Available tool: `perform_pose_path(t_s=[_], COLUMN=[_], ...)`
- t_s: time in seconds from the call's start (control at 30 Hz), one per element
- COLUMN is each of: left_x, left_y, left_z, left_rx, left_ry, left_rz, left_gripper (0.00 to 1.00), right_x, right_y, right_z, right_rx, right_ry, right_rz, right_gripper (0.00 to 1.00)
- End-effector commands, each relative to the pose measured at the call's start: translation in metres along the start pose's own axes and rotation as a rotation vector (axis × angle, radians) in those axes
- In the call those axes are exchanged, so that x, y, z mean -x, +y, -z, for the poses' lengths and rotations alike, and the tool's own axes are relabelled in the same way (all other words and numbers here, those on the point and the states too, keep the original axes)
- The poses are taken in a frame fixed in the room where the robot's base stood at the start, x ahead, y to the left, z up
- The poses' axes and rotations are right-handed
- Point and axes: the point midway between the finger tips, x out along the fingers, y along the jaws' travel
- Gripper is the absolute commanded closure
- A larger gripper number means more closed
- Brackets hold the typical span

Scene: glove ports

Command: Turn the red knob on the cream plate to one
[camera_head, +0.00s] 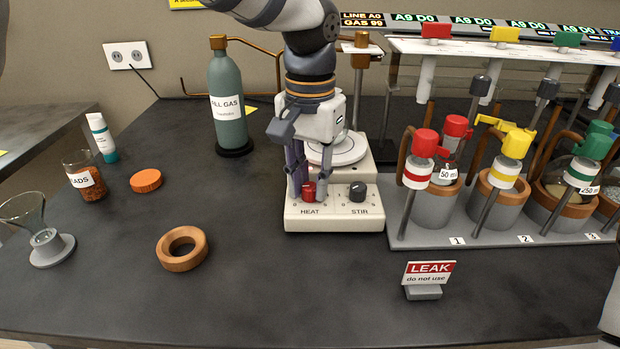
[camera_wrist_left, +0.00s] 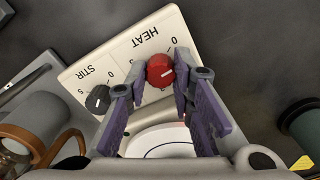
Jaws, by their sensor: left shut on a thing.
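The red knob (camera_head: 309,191) sits on the front of the cream plate (camera_head: 335,222), above the word HEAT. In the left wrist view the red knob (camera_wrist_left: 160,69) shows between the fingers, with a short white mark on its face; I cannot tell which number the mark points to. My left gripper (camera_head: 309,187) reaches down from above and is shut on the red knob, one finger on each side. It also shows in the left wrist view (camera_wrist_left: 163,82). A dark knob (camera_head: 357,191) stands to the right, above STIR. My right gripper is not in view.
Right of the cream plate is a rack (camera_head: 430,238) of several coloured-capped vessels. A green gas bottle (camera_head: 226,100) stands behind left. A cork ring (camera_head: 182,248) and an orange lid (camera_head: 146,180) lie at left. A LEAK sign (camera_head: 428,278) stands in front. The front-middle table is clear.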

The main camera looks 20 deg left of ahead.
Motion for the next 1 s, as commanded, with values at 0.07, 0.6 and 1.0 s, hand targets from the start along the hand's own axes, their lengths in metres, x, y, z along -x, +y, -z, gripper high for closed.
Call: perform_pose_path(t_s=[0.07,0.6,1.0], left_x=[-0.0007,-0.001,-0.0012], left_y=[-0.0003,-0.0003,-0.0003], left_z=[-0.0002,-0.0002,-0.0001], left_rx=[-0.06,-0.332,-0.359], left_ry=[-0.002,-0.002,-0.002], left_rz=[0.001,0.001,0.001], left_gripper=[1.0,1.0,1.0], right_x=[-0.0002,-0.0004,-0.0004], right_y=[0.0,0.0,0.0], right_z=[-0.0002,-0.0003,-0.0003], right_rx=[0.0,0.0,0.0], right_ry=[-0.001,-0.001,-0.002], right_rz=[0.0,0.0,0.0], right_gripper=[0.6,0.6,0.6])
